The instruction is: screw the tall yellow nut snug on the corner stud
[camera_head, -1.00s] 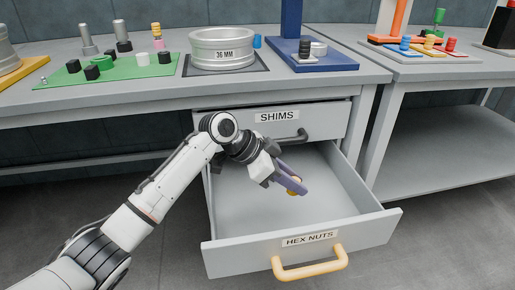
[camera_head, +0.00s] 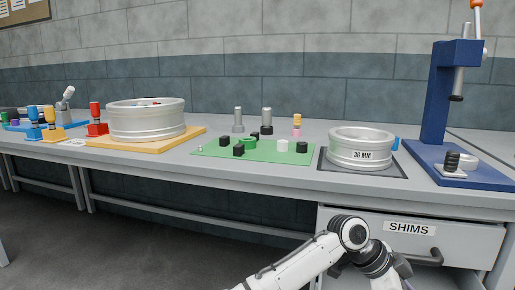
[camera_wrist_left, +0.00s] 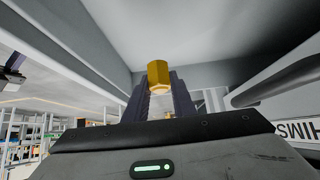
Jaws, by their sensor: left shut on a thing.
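My left gripper (camera_wrist_left: 158,92) is shut on a yellow hex nut (camera_wrist_left: 158,75) in the left wrist view. The nut sits between the dark fingertips and looks taller than wide. In the head view my left arm comes in at the bottom right, in front of the drawer labelled SHIMS; its fingertips and the nut are cut off or hidden there. The corner stud cannot be made out in either view. A wheel rim on a yellow board (camera_head: 190,137) stands on the bench at the left. My right gripper is in neither view.
A blue press (camera_head: 445,105) stands at the right. Red, blue and yellow-topped tools (camera_head: 50,118) stand at the far left.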

